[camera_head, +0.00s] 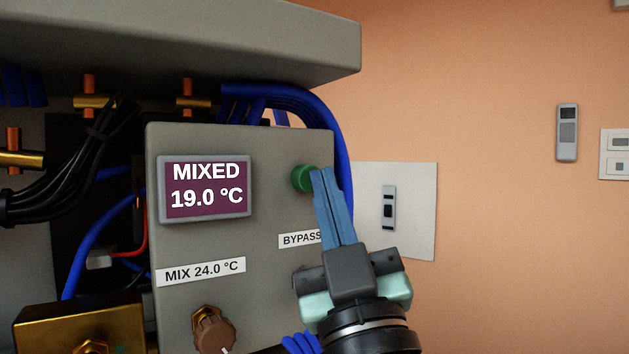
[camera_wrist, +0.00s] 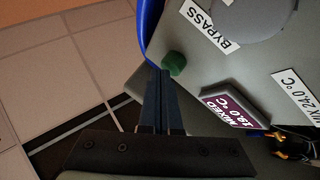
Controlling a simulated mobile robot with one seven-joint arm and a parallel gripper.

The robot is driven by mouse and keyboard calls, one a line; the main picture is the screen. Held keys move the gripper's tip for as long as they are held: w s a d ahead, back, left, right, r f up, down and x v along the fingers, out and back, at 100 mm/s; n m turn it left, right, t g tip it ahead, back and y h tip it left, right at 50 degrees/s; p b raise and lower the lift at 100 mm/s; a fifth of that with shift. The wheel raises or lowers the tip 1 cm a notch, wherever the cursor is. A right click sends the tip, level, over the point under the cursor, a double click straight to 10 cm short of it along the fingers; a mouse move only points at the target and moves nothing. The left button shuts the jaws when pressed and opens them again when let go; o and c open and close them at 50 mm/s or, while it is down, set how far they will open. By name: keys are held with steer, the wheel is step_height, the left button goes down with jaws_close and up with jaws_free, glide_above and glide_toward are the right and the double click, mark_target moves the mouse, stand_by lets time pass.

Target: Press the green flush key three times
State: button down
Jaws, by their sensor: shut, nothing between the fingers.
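The green key (camera_head: 303,179) is a round button on the upper right of a grey control panel (camera_head: 270,150). It also shows in the wrist view (camera_wrist: 175,62). My gripper (camera_head: 322,172) is shut, and its blue fingers hold nothing. In the head view its fingertips overlap the right edge of the green key. In the wrist view the tips (camera_wrist: 161,73) lie just beside the key; I cannot tell whether they touch it. The display (camera_head: 205,188) reads MIXED 19.0 °C. How far the key is pressed in cannot be told.
A BYPASS label (camera_head: 300,239) sits below the key, partly hidden by my fingers. A brown knob (camera_head: 214,332) is at the panel's bottom. Blue hoses (camera_head: 335,125) curve behind the panel's right edge. A grey cover (camera_head: 200,35) overhangs above.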

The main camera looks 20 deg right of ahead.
stand_by(0.3)
steer(key=shift+s+d, duration=0.2)
steer(key=shift+s, duration=0.7)
steer(key=shift+s+d+b, duration=0.25)
steer(key=shift+s, duration=0.7)
steer(key=shift+s+d+b, duration=0.2)
steer(key=shift+s+d, duration=0.05)
steer(key=shift+s, duration=0.75)
steer(key=shift+s+d+b, duration=0.25)
steer(key=shift+s, duration=0.7)
steer(key=s+a+r+m+y, duration=0.1)
steer(key=s+a+r+m, duration=0.1)
steer(key=a, duration=1.2)
steer(key=shift+a+m+t+y, duration=0.4)
steer(key=shift+m, duration=0.2)
steer(key=shift+s, duration=0.1)
